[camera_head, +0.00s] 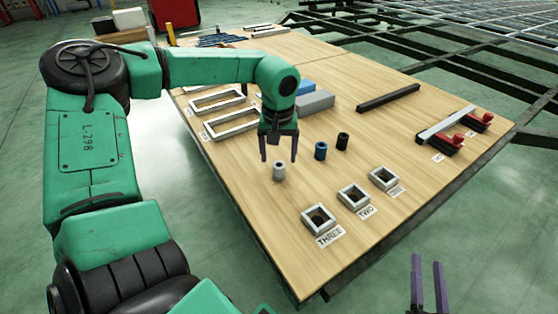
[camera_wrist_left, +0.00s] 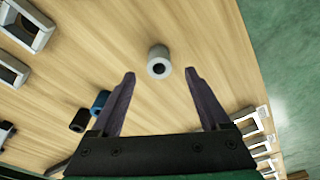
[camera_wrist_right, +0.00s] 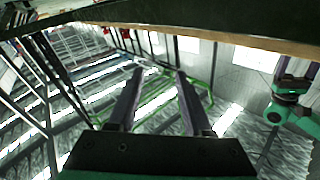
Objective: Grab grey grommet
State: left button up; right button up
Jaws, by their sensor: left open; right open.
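The grey grommet (camera_head: 279,171) is a small light grey cylinder on the wooden table. In the left wrist view the grommet (camera_wrist_left: 159,62) lies ahead of the fingertips, roughly between their lines, with its hole showing. My left gripper (camera_head: 279,159) is open and empty, with its fingers pointing down above the grommet and apart from it. In the left wrist view its two fingers (camera_wrist_left: 160,78) are spread wide. My right gripper (camera_head: 429,262) is open and empty, off the table's front right edge. In the right wrist view its fingers (camera_wrist_right: 158,72) have nothing between them.
A blue grommet (camera_head: 320,150) and a black grommet (camera_head: 343,141) stand to the right of the grey one. Square frames labelled THREE (camera_head: 318,219), TWO (camera_head: 353,196) and a third (camera_head: 383,178) sit near the front edge. A grey block (camera_head: 314,103) is behind. Bare wood surrounds the grommet.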

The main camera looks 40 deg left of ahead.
aim_at(279, 165)
pick_arm(q)
jog(key=shift+w+f+b, duration=0.1)
jog(key=shift+f+b, duration=0.35)
jog(key=shift+f, duration=0.45)
jog(key=shift+w+a+f+b, duration=0.1)
jog(key=shift+f+b, duration=0.2)
jog(key=shift+f, duration=0.35)
grip_shut()
pick_arm(e)
notch_tip(279, 165, up, 17)
jog(key=w+d+n+t+y, duration=0.1)
jog(key=w+d+t, duration=0.1)
jog(key=t, duration=0.3)
jog(key=shift+w+t+y, duration=0.2)
jog(key=shift+t+y, duration=0.1)
